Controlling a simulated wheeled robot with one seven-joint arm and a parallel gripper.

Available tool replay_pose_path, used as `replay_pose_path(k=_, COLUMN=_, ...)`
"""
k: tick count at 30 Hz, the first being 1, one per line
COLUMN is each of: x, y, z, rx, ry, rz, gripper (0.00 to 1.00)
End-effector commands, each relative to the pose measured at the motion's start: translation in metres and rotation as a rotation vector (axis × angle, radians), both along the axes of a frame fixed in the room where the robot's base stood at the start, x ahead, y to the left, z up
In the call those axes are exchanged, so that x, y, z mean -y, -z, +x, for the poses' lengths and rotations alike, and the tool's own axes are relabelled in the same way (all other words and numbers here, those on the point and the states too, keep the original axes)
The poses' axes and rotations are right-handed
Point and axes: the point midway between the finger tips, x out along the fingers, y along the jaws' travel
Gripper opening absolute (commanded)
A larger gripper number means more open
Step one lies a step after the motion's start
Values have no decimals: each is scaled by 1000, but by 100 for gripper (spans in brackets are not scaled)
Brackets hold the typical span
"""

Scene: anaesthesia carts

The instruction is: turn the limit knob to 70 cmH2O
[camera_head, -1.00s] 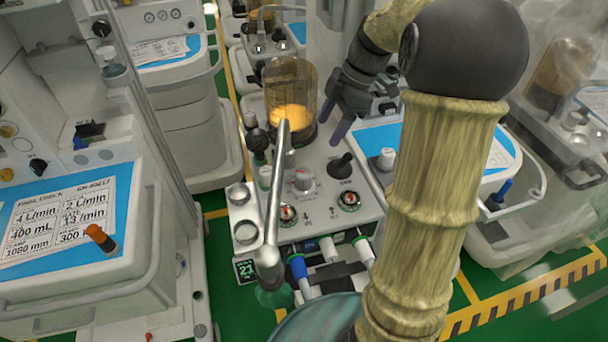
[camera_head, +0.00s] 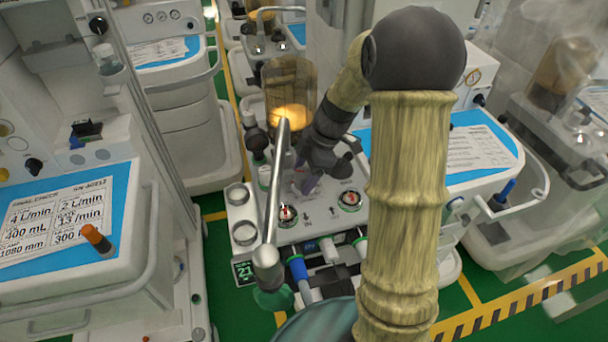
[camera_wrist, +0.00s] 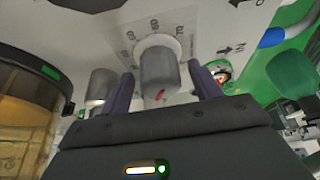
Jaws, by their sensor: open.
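The limit knob (camera_wrist: 158,70) is a grey cylinder on a pale round base, in the middle of the wrist view. A printed scale (camera_wrist: 155,25) curves around its far side, with 60 and 70 readable. A small red mark shows low on the knob's near side; I cannot tell the exact setting. My gripper (camera_wrist: 162,74) is open, with one dark purple finger on each side of the knob and a gap visible at both sides. In the head view my gripper (camera_head: 308,184) is over the panel and largely hides the knob.
A clear canister with orange contents (camera_head: 290,95) stands behind the panel. A metal bar (camera_head: 275,190) rises in front at the left. Another grey knob (camera_wrist: 100,84) stands left of my gripper.

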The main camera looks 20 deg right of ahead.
Motion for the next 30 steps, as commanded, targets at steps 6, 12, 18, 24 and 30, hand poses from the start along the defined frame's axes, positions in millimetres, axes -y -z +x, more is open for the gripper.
replay_pose_path(k=6, x=-1, y=3, z=0, rx=1, ry=1, rz=0, gripper=63)
replay_pose_path(k=12, x=-1, y=3, z=0, rx=0, ry=0, rz=0, gripper=45)
replay_pose_path(k=18, x=-1, y=3, z=0, rx=1, ry=1, rz=1, gripper=18)
replay_pose_path(k=24, x=-1, y=3, z=0, rx=0, ry=12, rz=2, gripper=18)
replay_pose_path(k=30, x=0, y=4, z=0, rx=0, ry=58, rz=2, gripper=18)
